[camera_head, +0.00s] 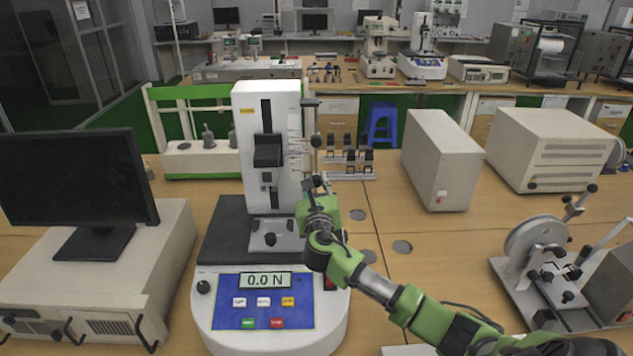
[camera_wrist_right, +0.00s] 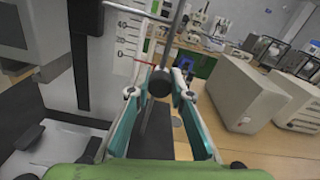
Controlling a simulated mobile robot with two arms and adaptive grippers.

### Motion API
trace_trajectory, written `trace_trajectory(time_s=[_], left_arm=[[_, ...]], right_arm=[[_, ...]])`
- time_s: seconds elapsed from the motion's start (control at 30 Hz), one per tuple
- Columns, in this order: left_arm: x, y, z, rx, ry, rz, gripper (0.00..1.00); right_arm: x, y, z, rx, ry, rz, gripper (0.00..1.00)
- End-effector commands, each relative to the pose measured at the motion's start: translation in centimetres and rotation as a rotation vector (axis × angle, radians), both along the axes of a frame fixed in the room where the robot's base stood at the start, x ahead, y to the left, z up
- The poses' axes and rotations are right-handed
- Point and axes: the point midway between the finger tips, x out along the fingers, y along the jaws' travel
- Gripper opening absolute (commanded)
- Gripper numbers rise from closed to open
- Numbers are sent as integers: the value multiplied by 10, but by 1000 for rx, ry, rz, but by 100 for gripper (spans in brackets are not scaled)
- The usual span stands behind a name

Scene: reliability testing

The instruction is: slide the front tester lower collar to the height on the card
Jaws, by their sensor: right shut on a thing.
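The front tester (camera_head: 243,152) has a pale upright column over a round base with a blue panel and a display reading 0.0 N. A thin upright rod stands at the column's right side, with a dark round knob (camera_head: 316,141) on it above my gripper. My right gripper (camera_head: 317,184) is at this rod. In the right wrist view the black lower collar (camera_wrist_right: 159,82) sits between the fingers, which are shut on it. A scale marked 40, 20 and 0 (camera_wrist_right: 124,40) and a red pointer show behind it. I cannot make out the height card. My left gripper is out of view.
A monitor (camera_head: 75,180) on a pale case stands at the left. Small dark parts on a rack (camera_head: 347,172) stand behind the rod. Two pale boxes (camera_head: 436,160) (camera_head: 545,150) and a reel device (camera_head: 535,250) are at the right.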

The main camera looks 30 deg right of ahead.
Motion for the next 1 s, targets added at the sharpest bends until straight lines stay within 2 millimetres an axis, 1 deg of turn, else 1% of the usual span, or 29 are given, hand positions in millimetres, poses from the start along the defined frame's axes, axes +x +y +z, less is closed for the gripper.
trace_trajectory(time_s=[0.03,0.23,0.33,0.6,0.63,0.7,1.0], left_arm=[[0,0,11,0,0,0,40],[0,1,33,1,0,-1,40],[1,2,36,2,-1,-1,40],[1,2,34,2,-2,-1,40],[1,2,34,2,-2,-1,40],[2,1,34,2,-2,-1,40],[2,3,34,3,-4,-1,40]], right_arm=[[0,-1,13,0,-5,0,0],[1,-1,35,-1,-6,-1,0],[1,-1,38,-2,-6,-1,0],[1,-1,36,-2,-6,-1,0],[1,-1,36,-2,-6,-1,22],[1,-1,36,-2,-6,0,37],[0,-1,35,-1,-4,0,37]])
